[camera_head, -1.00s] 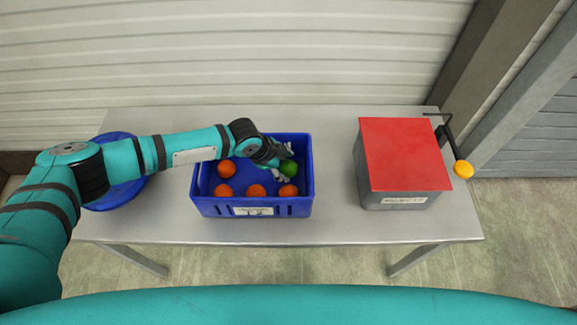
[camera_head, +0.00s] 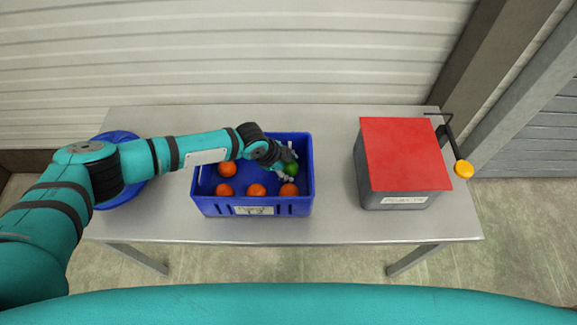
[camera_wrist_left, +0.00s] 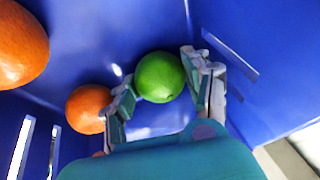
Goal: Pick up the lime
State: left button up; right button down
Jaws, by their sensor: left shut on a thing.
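The green lime (camera_head: 291,168) is in the right part of the blue crate (camera_head: 205,206) in the head view. My left gripper (camera_head: 288,165) reaches into the crate from the left and is shut on the lime. In the left wrist view the lime (camera_wrist_left: 160,77) sits between the two fingers of the gripper (camera_wrist_left: 157,82), near the fingertips. Whether the lime still touches the crate floor I cannot tell. My right gripper is not in view.
Several oranges lie in the crate, one (camera_head: 289,190) close in front of the lime. A blue round dish (camera_head: 125,190) is partly hidden behind my left arm. A grey box with a red top (camera_head: 405,155) stands on the table's right, beside a lever with a yellow knob (camera_head: 464,169).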

aim_at(288, 164)
pick_arm(q)
jog(key=shift+r, duration=0.15)
jog(key=shift+r, duration=0.25)
notch_tip(288, 164, up, 16)
jog(key=b, duration=0.2)
jog(key=s+a+r+n+y, duration=0.3)
jog(key=s+a+r+n, duration=0.1)
jog(key=a+n, duration=0.5)
jog(key=s+a+r+n+t+y, duration=0.1)
jog(key=s+a+r+n+y, duration=0.2)
jog(key=a+n, duration=0.6)
notch_tip(288, 164, up, 2)
jog(key=shift+s+a+n+t+y, duration=0.35)
jog(key=shift+n+y, duration=0.25)
jog(key=shift+y, duration=0.2)
